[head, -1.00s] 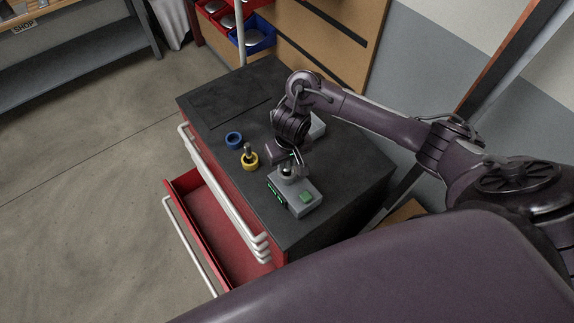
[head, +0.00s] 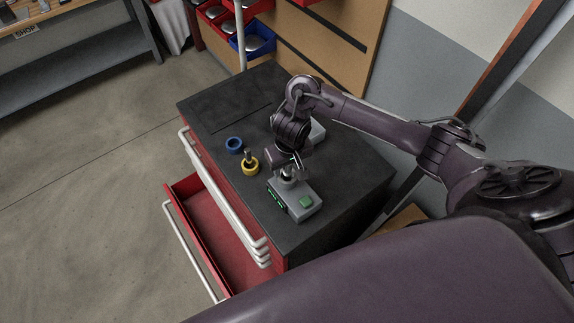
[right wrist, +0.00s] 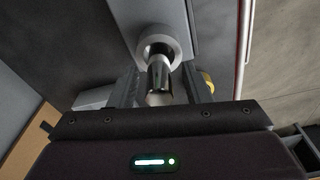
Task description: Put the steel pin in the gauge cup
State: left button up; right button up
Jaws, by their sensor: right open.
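The grey gauge (head: 292,198) sits on the cabinet top, with a green button and green lights. Its round pale cup (right wrist: 154,42) shows in the right wrist view. The shiny steel pin (right wrist: 160,80) stands in the cup opening, its near end sticking out toward my camera. My right gripper (right wrist: 158,88) is open, with one finger on each side of the pin and gaps showing. In the head view my right gripper (head: 290,166) is just above the cup and partly hides it. My left gripper is not in view.
A yellow ring holder (head: 250,167) with a peg standing in it and a blue ring holder (head: 234,144) are left of the gauge. A pale grey block (head: 318,131) stands behind my gripper. A red drawer (head: 217,230) hangs open at the cabinet's front. The far-left top is clear.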

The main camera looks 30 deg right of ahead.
notch_tip(320, 180, up, 11)
jog(key=s+p, duration=0.1)
jog(key=p, duration=0.5)
jog(key=shift+s+r, duration=0.15)
jog(key=shift+s, duration=0.05)
